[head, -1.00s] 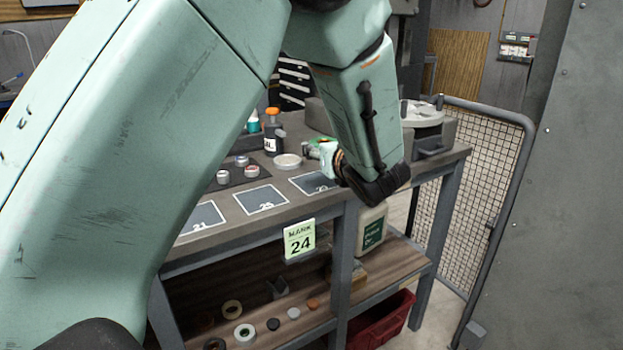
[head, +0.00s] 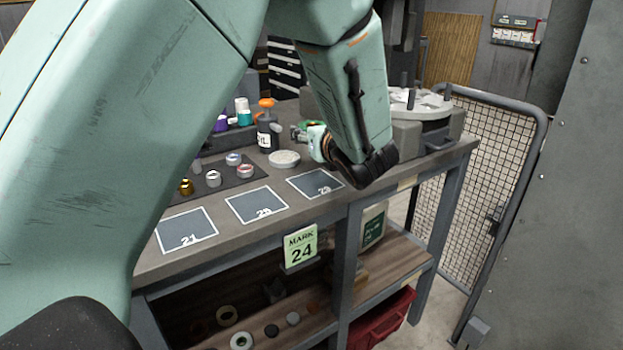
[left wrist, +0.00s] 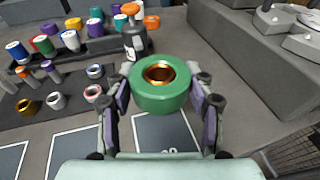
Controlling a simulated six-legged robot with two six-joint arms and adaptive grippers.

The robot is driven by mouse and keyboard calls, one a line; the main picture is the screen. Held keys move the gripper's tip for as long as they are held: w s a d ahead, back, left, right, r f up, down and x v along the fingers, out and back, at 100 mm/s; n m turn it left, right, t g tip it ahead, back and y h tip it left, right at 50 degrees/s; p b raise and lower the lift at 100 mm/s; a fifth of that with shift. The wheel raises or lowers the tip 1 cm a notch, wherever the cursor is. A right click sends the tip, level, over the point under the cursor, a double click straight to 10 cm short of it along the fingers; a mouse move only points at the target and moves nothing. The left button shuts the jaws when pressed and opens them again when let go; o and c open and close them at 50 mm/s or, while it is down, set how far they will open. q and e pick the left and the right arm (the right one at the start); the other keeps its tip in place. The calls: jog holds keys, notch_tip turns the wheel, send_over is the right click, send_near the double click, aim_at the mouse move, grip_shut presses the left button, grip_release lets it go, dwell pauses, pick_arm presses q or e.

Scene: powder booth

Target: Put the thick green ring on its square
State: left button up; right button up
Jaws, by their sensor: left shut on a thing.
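The thick green ring (left wrist: 160,103), with a copper-coloured inner sleeve, sits between the fingers of my left gripper (left wrist: 161,86) in the left wrist view. The gripper is shut on it. In the head view my left gripper (head: 312,138) is small and partly hidden by its own wrist, above the back of the bench, with a bit of green showing. Three dark squares with white outlines lie along the bench front: a left one (head: 187,226), a middle one (head: 256,202) and a right one (head: 317,180). Their numbers are hard to read, the left one looking like 21. My right gripper is out of view.
A green card (head: 300,246) reading 24 hangs at the bench front. A dark bottle with an orange cap (head: 267,128) and a pale round dish (head: 284,159) stand behind the squares. A rack (left wrist: 85,50) holds several coloured pieces. A mesh fence (head: 470,160) stands at the right.

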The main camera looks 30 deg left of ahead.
pick_arm(q)
jog(key=b, duration=0.2)
send_over(316, 183)
notch_tip(316, 183, down, 6)
jog(key=shift+w+r, duration=0.1)
jog(key=shift+r, duration=0.05)
jog(key=shift+a+f, duration=0.15)
jog(key=shift+f, duration=0.3)
notch_tip(316, 183, down, 3)
jog(key=shift+b, duration=0.3)
jog(key=shift+f, duration=0.15)
jog(key=o, duration=1.2)
jog(key=shift+s, duration=0.2)
jog(key=shift+o, duration=0.8)
jog(key=shift+w, duration=0.15)
